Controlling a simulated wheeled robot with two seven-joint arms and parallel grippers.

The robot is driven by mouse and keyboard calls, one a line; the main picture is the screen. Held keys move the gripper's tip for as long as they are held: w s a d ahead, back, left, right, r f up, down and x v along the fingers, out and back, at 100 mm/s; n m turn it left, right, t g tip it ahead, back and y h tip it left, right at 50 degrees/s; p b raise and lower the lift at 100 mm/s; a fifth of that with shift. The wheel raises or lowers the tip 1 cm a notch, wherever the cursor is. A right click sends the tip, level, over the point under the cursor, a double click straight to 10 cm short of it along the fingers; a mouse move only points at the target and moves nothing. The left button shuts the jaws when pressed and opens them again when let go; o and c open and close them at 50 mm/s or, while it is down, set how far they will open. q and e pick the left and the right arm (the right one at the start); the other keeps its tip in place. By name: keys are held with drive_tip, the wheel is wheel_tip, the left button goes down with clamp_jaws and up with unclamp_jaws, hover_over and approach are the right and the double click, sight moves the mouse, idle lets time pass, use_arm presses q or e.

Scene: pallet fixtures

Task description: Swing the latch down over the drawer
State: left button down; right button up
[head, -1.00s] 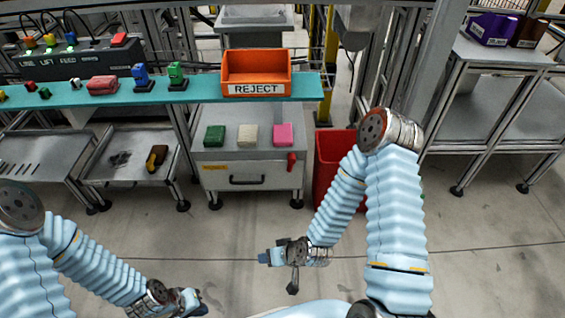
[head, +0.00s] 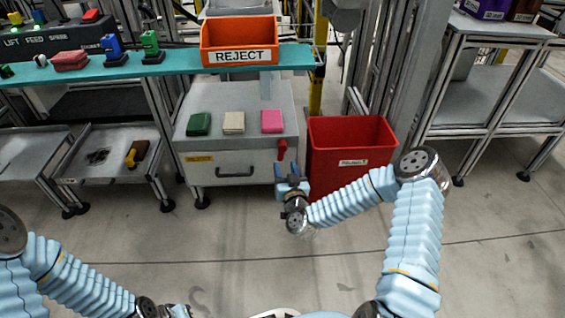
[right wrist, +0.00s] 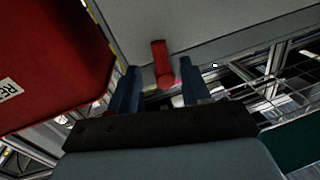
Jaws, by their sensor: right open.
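The red latch (head: 282,150) is at the right end of the grey drawer front (head: 208,172), standing roughly upright near its top edge. The drawer front has a dark handle and looks shut. My right gripper (head: 290,174) is open just below and in front of the latch. In the right wrist view the latch (right wrist: 159,58) lies between and beyond the open fingers of this gripper (right wrist: 161,88); I see no clear contact. My left gripper (head: 178,311) is at the bottom edge of the head view, partly cut off and far from the drawer.
A red reject bin (head: 350,165) stands close to the right of the drawer unit. Green, white and pink blocks lie on the unit's top. A teal shelf (head: 180,66) with an orange reject box (head: 239,35) is above. The floor in front is clear.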

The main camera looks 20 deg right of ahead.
sight(281, 157)
drive_tip(key=w, duration=0.4)
drive_tip(key=shift+w+d, duration=0.1)
drive_tip(key=shift+d, duration=0.2)
clamp_jaws()
